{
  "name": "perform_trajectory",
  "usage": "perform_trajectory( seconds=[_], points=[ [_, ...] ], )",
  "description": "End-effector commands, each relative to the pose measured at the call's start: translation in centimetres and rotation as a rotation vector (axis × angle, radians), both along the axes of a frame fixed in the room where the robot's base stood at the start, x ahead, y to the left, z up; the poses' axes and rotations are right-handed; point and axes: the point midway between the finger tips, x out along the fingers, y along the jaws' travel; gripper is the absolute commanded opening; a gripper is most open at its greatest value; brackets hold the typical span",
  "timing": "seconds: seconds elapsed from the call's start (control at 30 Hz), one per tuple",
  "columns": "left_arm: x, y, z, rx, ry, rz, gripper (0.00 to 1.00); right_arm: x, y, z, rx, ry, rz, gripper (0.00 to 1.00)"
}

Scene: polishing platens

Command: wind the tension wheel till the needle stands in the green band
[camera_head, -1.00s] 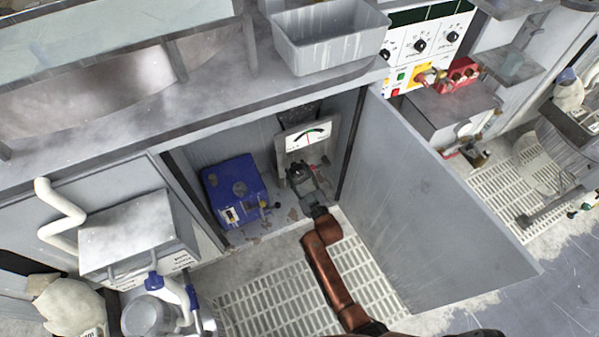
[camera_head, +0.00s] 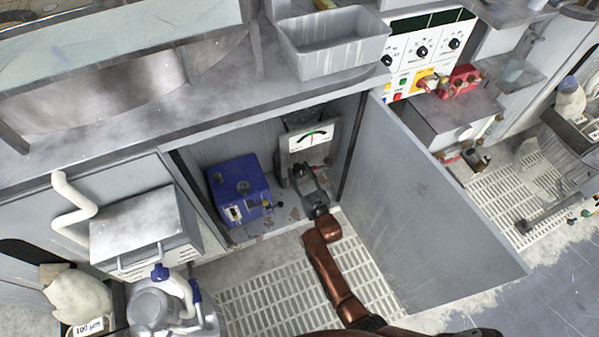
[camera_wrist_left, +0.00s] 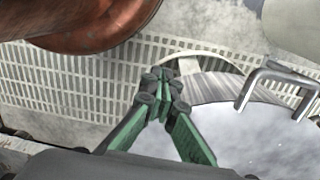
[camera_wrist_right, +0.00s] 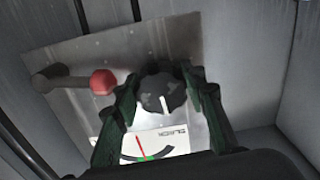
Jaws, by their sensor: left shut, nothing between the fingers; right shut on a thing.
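The tension wheel (camera_wrist_right: 162,95) is a dark round knob with a white mark, on a grey metal plate (camera_wrist_right: 60,55). My right gripper (camera_wrist_right: 160,100) is shut around it. In the head view my right gripper (camera_head: 305,172) reaches into the open cabinet and hides the wheel. The white gauge (camera_head: 310,138) above it has an arc with a green part and a thin red needle. In the right wrist view the gauge (camera_wrist_right: 172,138) shows upside down, its needle close to the green band; whether inside it I cannot tell. My left gripper (camera_wrist_left: 165,88) is shut and empty.
A blue box (camera_head: 240,190) stands left of the gauge in the cabinet. The open grey door (camera_head: 420,190) stands right of my right arm. A red-knobbed lever (camera_wrist_right: 102,82) sits beside the wheel. A round metal lid (camera_wrist_left: 245,125) is near my left gripper.

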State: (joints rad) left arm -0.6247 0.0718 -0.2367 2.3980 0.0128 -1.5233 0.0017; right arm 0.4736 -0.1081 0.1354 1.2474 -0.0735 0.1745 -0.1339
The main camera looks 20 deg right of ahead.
Motion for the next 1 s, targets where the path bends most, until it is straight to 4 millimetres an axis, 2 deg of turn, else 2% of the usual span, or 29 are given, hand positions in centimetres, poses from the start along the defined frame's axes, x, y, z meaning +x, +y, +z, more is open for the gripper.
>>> perform_trajectory(
  seconds=[0.03, 0.07, 0.3, 0.67, 0.77, 1.0],
  points=[
    [0.0, 0.0, 0.0, 0.000, 0.000, 0.000, 0.00, 0.0, 0.1, -0.1, 0.000, 0.001, 0.001, 0.14],
    [0.0, 0.0, 0.0, 0.000, 0.000, 0.000, 0.00, 0.0, 0.1, -0.1, 0.000, 0.001, 0.001, 0.40],
    [0.0, 0.0, 0.0, 0.000, 0.000, -0.001, 0.00, 0.0, 0.0, 0.0, -0.001, 0.001, 0.000, 0.56],
    [-0.1, 0.1, -0.3, 0.001, 0.004, 0.001, 0.00, -0.1, -0.1, -0.2, -0.026, 0.001, -0.001, 0.57],
    [-0.3, -0.1, -1.1, 0.002, 0.014, 0.000, 0.00, -0.1, -0.2, -0.6, -0.102, 0.000, -0.001, 0.57],
    [-1.3, -0.1, -4.5, 0.001, 0.056, 0.000, 0.00, -0.1, -0.2, -1.1, -0.440, -0.007, 0.000, 0.57]
  ],
)
